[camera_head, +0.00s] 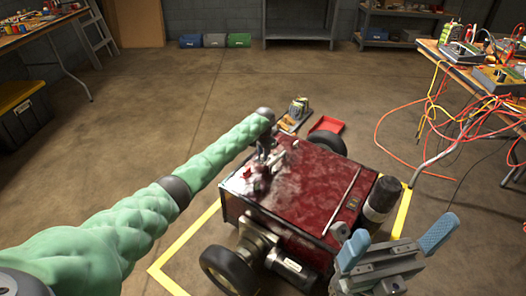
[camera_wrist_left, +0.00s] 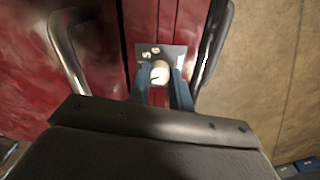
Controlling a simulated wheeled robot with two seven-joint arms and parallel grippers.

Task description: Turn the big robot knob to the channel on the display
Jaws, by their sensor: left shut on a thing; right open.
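The big red robot (camera_head: 310,190) stands on the floor inside a yellow outline, its scuffed red top facing up. My left arm reaches over it from the left, and my left gripper (camera_head: 262,172) is at the left part of its top. In the left wrist view, the pale round knob (camera_wrist_left: 160,72) sits on a small grey plate (camera_wrist_left: 145,50) with white marks. The blue fingers of my left gripper (camera_wrist_left: 161,84) are shut on the knob, one on each side. The display's reading cannot be made out. My right gripper (camera_head: 396,243) is open and empty, near the robot's right front corner.
Curved metal handles (camera_wrist_left: 68,55) flank the knob plate. A dark cylinder (camera_head: 381,198) stands at the robot's right side. A red tray (camera_head: 326,125) lies behind it. Orange cables (camera_head: 432,125) hang from the right workbench (camera_head: 440,52). The floor behind is mostly clear.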

